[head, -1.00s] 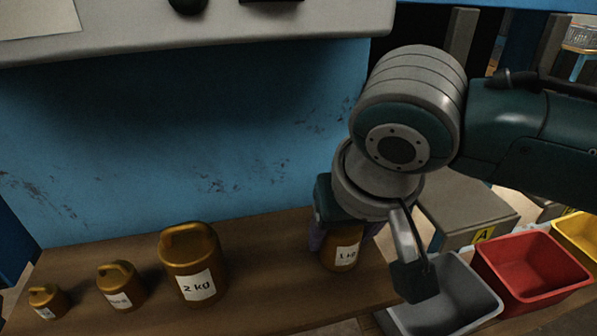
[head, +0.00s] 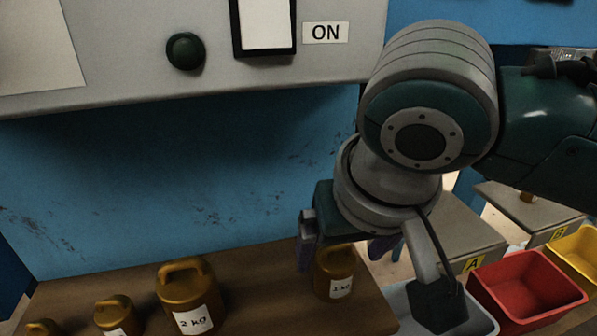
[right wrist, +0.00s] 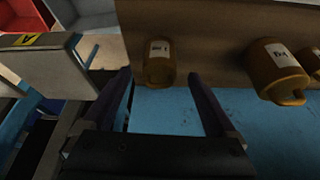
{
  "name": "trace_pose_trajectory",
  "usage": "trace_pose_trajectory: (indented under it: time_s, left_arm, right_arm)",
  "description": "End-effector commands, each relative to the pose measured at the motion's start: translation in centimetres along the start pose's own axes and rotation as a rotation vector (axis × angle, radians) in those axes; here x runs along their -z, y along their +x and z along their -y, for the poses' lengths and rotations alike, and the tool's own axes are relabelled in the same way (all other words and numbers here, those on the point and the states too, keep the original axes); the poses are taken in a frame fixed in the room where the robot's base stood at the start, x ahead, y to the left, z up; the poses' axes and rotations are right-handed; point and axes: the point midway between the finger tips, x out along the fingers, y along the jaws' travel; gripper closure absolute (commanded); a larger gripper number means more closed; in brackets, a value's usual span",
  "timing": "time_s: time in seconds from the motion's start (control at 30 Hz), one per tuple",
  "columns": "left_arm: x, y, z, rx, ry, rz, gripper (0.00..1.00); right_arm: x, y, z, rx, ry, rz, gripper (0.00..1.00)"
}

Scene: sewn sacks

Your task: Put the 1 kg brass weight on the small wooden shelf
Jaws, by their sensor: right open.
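The brass 1 kg weight (head: 334,283) stands upright near the right end of a brown wooden shelf (head: 258,290). I cannot tell whether this is the small shelf named in the task. My right gripper (head: 343,252) is open above the weight, its dark fingers spread to either side of the upper part. In the right wrist view the weight (right wrist: 160,64) lies just beyond and between the open fingertips (right wrist: 158,77), apart from both. My left gripper is not in view.
Left along the board stand the 2 kg weight (head: 187,298) and two smaller weights (head: 117,315) (head: 42,327). A grey panel (head: 200,80) overhangs behind. Grey (head: 395,312), red (head: 527,290) and yellow (head: 580,252) bins are at right. The board between the 2 kg and 1 kg weights is clear.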

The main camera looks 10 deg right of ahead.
Motion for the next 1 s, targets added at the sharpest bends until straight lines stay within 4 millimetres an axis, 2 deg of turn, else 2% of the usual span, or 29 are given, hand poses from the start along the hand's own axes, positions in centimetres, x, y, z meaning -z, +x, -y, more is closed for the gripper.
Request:
trace_pose_trajectory:
  time_s: [0.03,0.23,0.4,0.57,0.67,0.8,0.87,1.0]
  left_arm:
    - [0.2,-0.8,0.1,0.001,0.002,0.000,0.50]
    - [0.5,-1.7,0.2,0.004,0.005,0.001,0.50]
    - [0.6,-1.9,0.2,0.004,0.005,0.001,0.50]
    - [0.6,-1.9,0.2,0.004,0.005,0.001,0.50]
    - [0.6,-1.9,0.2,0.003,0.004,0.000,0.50]
    - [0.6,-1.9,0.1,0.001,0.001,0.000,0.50]
    - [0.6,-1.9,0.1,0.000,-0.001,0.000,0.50]
    - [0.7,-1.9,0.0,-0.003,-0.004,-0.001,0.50]
  right_arm:
    - [0.2,-1.6,0.0,0.002,0.000,-0.002,0.08]
    - [0.1,-5.3,0.0,0.001,0.001,-0.001,0.08]
    - [0.1,-6.8,0.0,-0.001,0.002,0.000,0.08]
    - [-0.6,-6.9,0.3,0.018,-0.011,0.007,0.08]
    - [-2.3,-6.7,1.4,0.079,-0.049,0.022,0.08]
    - [-6.1,-6.6,2.5,0.193,-0.112,0.029,0.08]
    - [-7.7,-6.6,2.1,0.218,-0.127,0.025,0.08]
    - [-11.5,-6.4,-1.0,0.194,-0.155,0.025,0.08]
